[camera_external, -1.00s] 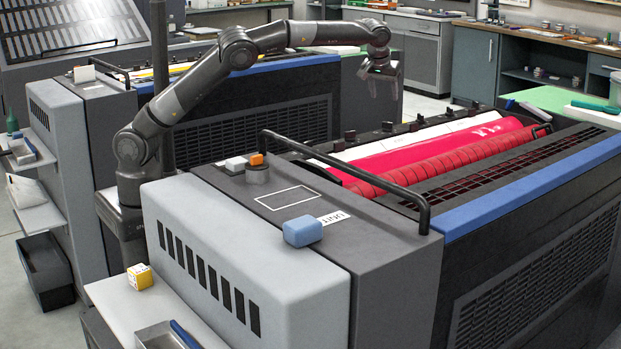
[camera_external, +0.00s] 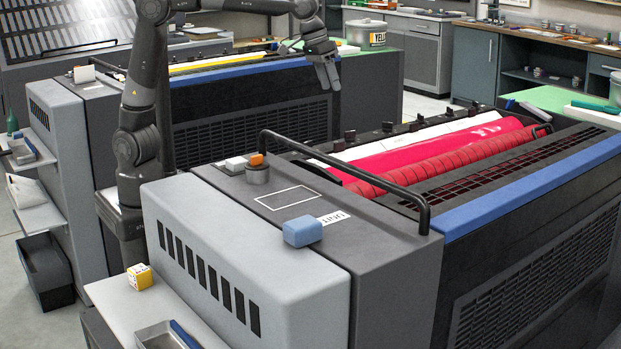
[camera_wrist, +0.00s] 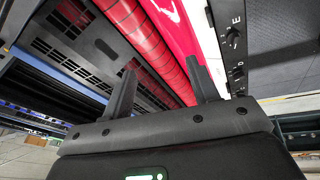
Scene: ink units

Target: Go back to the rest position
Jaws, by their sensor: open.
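My gripper (camera_external: 328,76) hangs in the air at the end of my folded arm, in front of the rear ink unit's blue edge in the external view. In the wrist view my gripper (camera_wrist: 160,85) has its two dark fingers apart, with nothing between them. The near ink unit with its red roller (camera_external: 440,160) lies to the right of and nearer than the gripper. That red roller (camera_wrist: 160,50) also shows beyond the fingers in the wrist view. The gripper touches nothing that I can see.
A blue block (camera_external: 302,231) and an orange-topped knob (camera_external: 257,168) sit on the near unit's top. A black handrail (camera_external: 345,165) rises along its edge. A can labelled yellow (camera_external: 366,33) stands at the back. A yellow and white cube (camera_external: 139,277) rests on the front shelf.

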